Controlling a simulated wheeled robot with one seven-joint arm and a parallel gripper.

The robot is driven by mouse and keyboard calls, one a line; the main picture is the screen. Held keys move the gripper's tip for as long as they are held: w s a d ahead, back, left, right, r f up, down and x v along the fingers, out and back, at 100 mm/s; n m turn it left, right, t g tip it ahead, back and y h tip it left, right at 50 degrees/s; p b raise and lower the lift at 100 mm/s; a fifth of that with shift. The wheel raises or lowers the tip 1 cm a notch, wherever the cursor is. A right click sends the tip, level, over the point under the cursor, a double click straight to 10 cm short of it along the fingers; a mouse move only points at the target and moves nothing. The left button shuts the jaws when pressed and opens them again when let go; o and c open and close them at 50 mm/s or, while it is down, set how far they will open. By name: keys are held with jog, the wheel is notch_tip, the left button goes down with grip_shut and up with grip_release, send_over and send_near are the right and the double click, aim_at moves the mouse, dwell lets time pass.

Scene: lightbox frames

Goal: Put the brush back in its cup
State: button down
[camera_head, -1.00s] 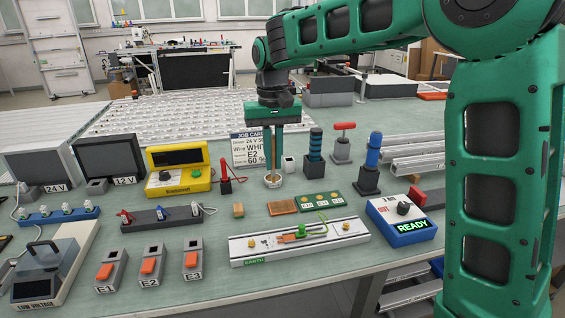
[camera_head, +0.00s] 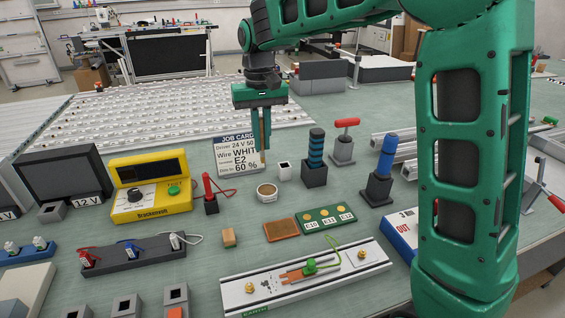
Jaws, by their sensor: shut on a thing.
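The cup (camera_head: 267,193) is a small, pale round pot standing upright on the green bench, in the middle of the head view. My gripper (camera_head: 262,142) points down, just above and slightly behind the cup in the picture, in front of the job card. Its jaws are shut on the brush (camera_head: 263,157). The brush's lower end appears clear of the cup's rim.
The job card (camera_head: 238,156) stands behind, a white block (camera_head: 284,171) and a blue-ringed post (camera_head: 315,158) to the right. A red-handled tool (camera_head: 211,195) and a yellow meter (camera_head: 150,188) are to the left. A wooden block (camera_head: 229,238) and orange pad (camera_head: 281,230) lie in front.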

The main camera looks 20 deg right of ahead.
jog(key=w+d+f, duration=0.1)
jog(key=d+f, duration=0.1)
jog(key=f, duration=0.1)
jog(key=w+d+f, duration=0.1)
jog(key=d+f, duration=0.2)
jog(key=w+d+f, duration=0.2)
jog(key=d+f, duration=0.1)
jog(key=shift+f, duration=0.3)
jog(key=shift+a, duration=0.1)
jog(key=shift+f, duration=0.15)
jog(key=shift+s+f, duration=0.25)
jog(key=shift+f, duration=0.2)
jog(key=c, duration=1.8)
grip_release()
jog(key=shift+c, duration=0.2)
jog(key=shift+w+r, duration=0.15)
jog(key=shift+r, duration=0.15)
notch_tip(320, 180, up, 13)
jog(key=shift+w+f, duration=0.15)
